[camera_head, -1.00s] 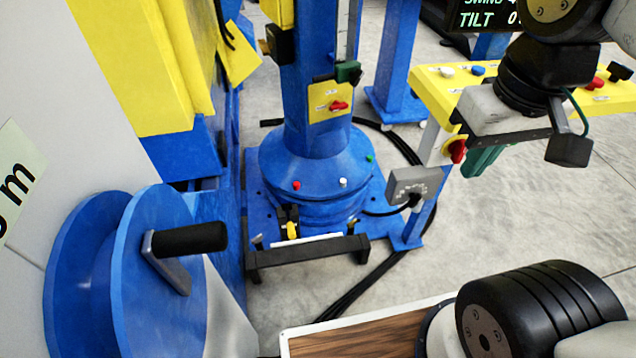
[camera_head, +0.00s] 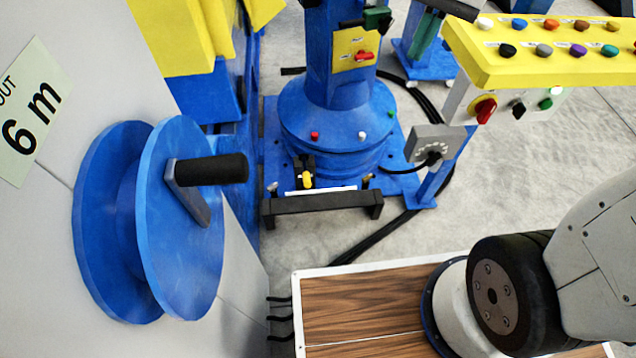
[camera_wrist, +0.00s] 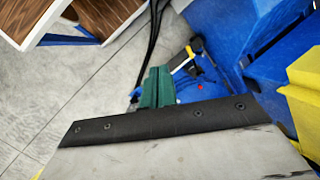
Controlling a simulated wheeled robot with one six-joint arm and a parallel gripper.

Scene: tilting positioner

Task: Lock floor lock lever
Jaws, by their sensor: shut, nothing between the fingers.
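The floor lock lever (camera_head: 307,180) is a small black lever with a yellow tip. It sits low at the front of the blue column's base (camera_head: 335,125), behind a black step bar. In the wrist view the yellow-tipped lever (camera_wrist: 190,51) shows just beyond my fingers, small and partly blurred. My gripper (camera_head: 424,38) shows at the top of the head view, with dark green fingers, right of the column and well above the lever. In the wrist view my gripper (camera_wrist: 157,84) is shut and empty, pointing toward the base and apart from the lever.
A black step bar (camera_head: 322,205) stands before the base. A blue handwheel (camera_head: 180,220) with a black handle is at left. Black cables lie on open grey floor.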

